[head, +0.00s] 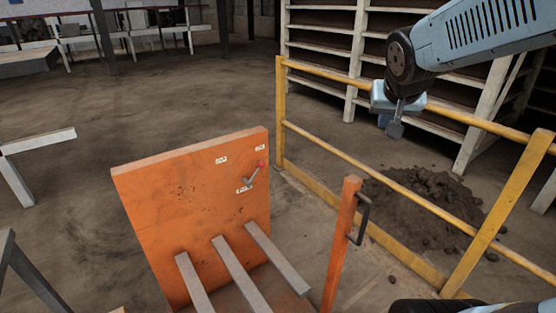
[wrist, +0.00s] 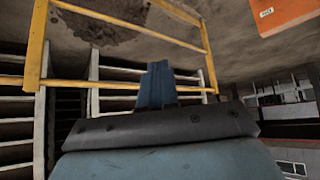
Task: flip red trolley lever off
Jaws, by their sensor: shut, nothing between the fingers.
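The red-knobbed lever (head: 251,176) sits on the upper right of the orange trolley panel (head: 190,205) in the head view. Its grey arm slants up to the right, with the red knob at the upper end, near small white labels. My gripper (head: 395,129) is shut and empty, high at the upper right, by the yellow railing and well apart from the lever. In the wrist view my shut gripper fingers (wrist: 157,85) point at the railing. A corner of an orange panel (wrist: 285,12) shows at the top right there; the lever is not visible in that view.
A yellow railing (head: 400,187) stands right of the trolley, with a dirt pile (head: 435,200) behind it. An orange post (head: 341,240) with a dark handle rises at the trolley's front right. Grey bars (head: 235,270) extend from the panel. White shelves (head: 320,50) stand behind.

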